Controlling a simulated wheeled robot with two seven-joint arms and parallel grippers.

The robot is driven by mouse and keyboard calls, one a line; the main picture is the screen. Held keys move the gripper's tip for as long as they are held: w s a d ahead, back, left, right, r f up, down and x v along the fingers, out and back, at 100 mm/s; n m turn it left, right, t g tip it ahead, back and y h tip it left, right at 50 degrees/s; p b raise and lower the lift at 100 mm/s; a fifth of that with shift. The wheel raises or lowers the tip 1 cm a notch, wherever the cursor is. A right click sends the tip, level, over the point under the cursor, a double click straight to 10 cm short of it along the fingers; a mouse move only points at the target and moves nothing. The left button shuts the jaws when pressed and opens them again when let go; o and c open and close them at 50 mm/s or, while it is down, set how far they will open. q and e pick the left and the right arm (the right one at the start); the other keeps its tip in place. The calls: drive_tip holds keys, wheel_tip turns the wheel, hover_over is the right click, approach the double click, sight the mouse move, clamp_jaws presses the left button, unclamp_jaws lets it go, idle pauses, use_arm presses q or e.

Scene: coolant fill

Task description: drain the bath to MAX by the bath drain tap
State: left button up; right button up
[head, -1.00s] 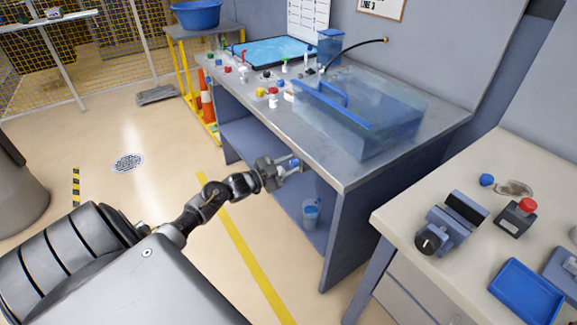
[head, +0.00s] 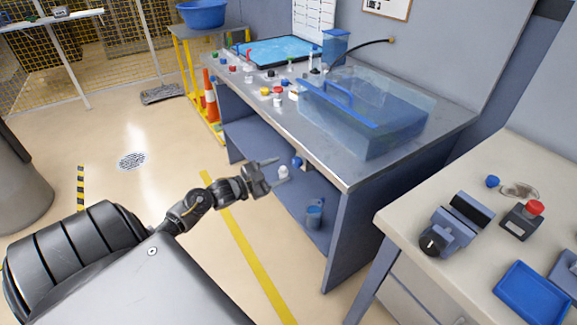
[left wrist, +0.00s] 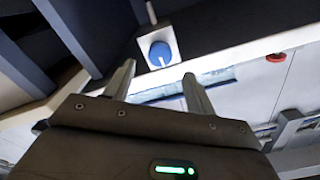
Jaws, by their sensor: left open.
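The bath (head: 395,128) is a clear tank of bluish water on the steel bench, with a blue bar along its top. No MAX mark can be read on it. A blue knob (head: 297,162) shows below the bench's front edge, near a white part (head: 283,172); it looks like the drain tap. In the left wrist view the blue round knob (left wrist: 160,53) sits on a white block ahead of the fingers. My left gripper (head: 282,168) is open and empty, its fingers pointing at the tap and apart from the knob. My right gripper is not in view.
A blue container (head: 314,215) stands on the shelf under the bench. Several small coloured valves (head: 266,91) line the bench top. A side table (head: 450,194) at right holds a vice and a blue tray (head: 528,293).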

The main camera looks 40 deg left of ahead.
use_arm(q)
drive_tip(key=shift+v, duration=2.45)
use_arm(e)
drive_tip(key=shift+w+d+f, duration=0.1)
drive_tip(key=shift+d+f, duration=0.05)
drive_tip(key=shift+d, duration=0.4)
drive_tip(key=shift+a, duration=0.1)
